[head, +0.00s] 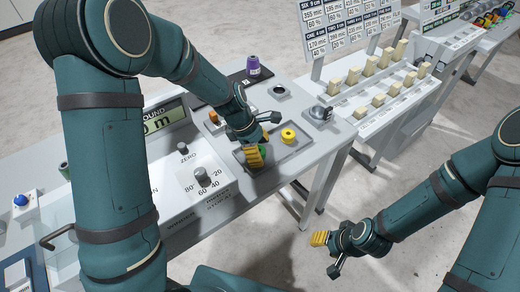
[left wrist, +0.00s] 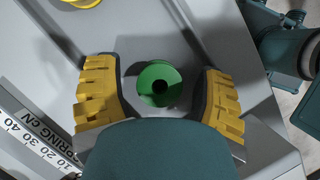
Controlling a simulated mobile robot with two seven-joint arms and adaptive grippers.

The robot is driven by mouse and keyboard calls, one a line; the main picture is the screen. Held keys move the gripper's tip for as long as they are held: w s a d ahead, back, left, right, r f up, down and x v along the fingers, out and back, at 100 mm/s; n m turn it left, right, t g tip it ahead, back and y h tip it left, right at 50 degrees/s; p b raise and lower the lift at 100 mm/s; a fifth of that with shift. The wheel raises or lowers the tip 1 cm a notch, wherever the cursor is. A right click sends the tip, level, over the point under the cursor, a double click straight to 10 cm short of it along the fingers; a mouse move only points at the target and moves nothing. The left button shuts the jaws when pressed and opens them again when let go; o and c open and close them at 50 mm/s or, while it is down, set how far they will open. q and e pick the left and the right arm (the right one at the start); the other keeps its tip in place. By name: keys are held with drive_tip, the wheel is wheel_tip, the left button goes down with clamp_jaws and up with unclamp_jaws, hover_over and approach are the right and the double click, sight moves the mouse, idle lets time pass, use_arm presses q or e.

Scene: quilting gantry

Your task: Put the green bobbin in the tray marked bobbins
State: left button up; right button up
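The green bobbin (left wrist: 158,84) lies between the two yellow fingers of my left gripper (left wrist: 160,72) in the left wrist view. The fingers are spread, with a gap on each side of it. In the head view the green bobbin (head: 262,151) shows only partly beside my left gripper (head: 256,148), which covers the rest. A yellow bobbin (head: 289,136) sits to the right on a shallow grey tray (head: 297,146). No bobbins marking is readable. My right gripper (head: 319,239) hangs over the floor, away from the bench; its finger gap is unclear.
A purple spool (head: 253,66) stands on a dark strip at the back. A dark ring-shaped piece (head: 279,91) and a round metal piece (head: 320,113) are near the tray. A dial console (head: 202,178) lies left. A rack of pale blocks (head: 378,99) stands right.

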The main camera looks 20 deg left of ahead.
use_arm(q)
drive_tip(key=shift+a+r, duration=0.1)
drive_tip(key=shift+r, duration=0.45)
drive_tip(key=p+v, duration=0.3)
drive_tip(key=v, duration=0.8)
drive_tip(key=shift+a, duration=0.1)
